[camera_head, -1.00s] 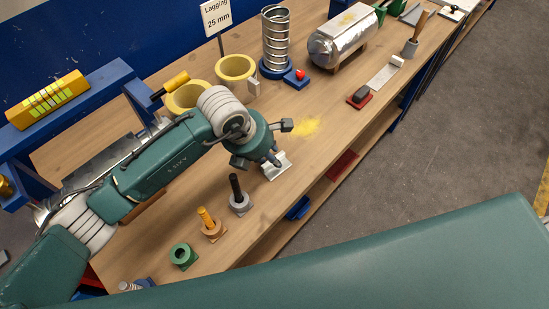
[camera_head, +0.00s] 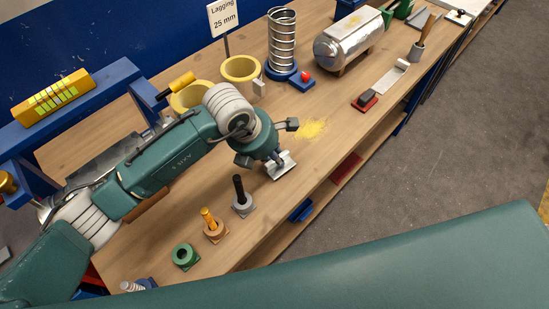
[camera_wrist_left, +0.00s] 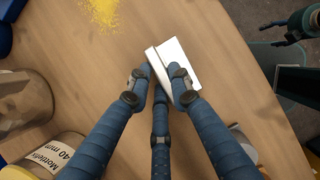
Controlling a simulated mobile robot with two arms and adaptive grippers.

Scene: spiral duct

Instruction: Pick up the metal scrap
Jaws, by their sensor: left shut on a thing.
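The metal scrap (camera_head: 281,166) is a small bright, bent piece of sheet metal near the front edge of the workbench. My left gripper (camera_head: 268,155) reaches down over it. In the left wrist view the scrap (camera_wrist_left: 180,60) sits between the fingers of my left gripper (camera_wrist_left: 160,82), which are shut on it. I cannot tell whether it is clear of the bench top.
Yellow powder (camera_head: 312,129) lies just beyond the scrap. A grey holder with a black rod (camera_head: 240,190), an orange one (camera_head: 210,222) and a green ring (camera_head: 184,255) stand to the left.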

